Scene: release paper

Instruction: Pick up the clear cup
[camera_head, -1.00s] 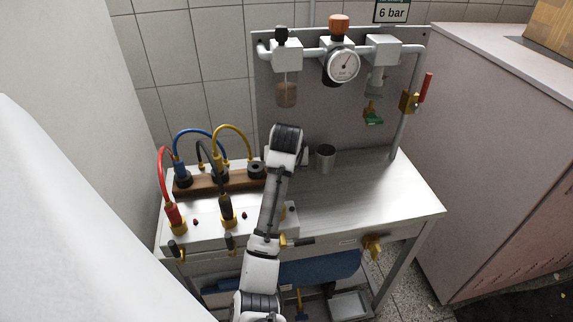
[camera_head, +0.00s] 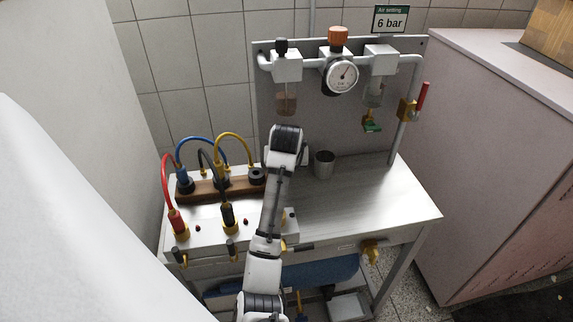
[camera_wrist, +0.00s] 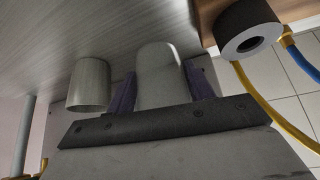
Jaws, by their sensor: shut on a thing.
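A pale, see-through-looking cup (camera_wrist: 158,72) stands between the two purple fingers of my gripper (camera_wrist: 161,88) in the wrist view. The fingers are shut on its sides. In the head view my arm hides this cup and most of the gripper, at the bench top beside the wooden strip. A second, grey cup (camera_head: 324,166) stands upright on the steel bench, just right of my gripper. It also shows left of the fingers in the wrist view (camera_wrist: 89,86), apart from them. Whether the held cup touches the bench is unclear.
Left of my arm are a wooden strip (camera_head: 205,193) with black rings and red, blue, black and yellow cables. A pipe panel with a gauge (camera_head: 341,76) rises behind the steel bench (camera_head: 385,200). The bench's right side is clear. A pink cabinet (camera_head: 480,140) stands right.

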